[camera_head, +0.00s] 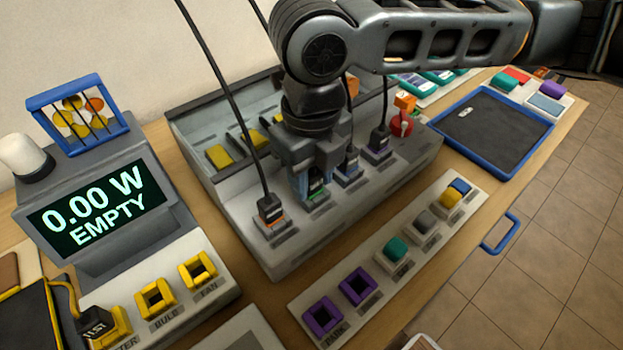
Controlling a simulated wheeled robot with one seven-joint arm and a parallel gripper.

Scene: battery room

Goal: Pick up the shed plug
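A grey console (290,250) holds a row of dark plugs with coloured bands. An orange-banded plug (270,212) is at the left, with a cord rising from it. A green-banded plug (317,187) is partly hidden by my gripper (313,186). A blue-banded plug (350,168) and a purple-banded plug (380,143) stand to its right. The labels are too small to read, so I cannot tell which is the shed plug. My gripper points down with its fingers around the green-banded plug, which sits in its socket. I cannot tell whether the fingers press on it.
A meter display (95,210) reads "0.00 W EMPTY", with yellow sockets (155,298) in front. A strip of coloured sockets (360,285) lies before the console. A blue-rimmed dark tray (548,127) is at the right. Cords rise close to my arm.

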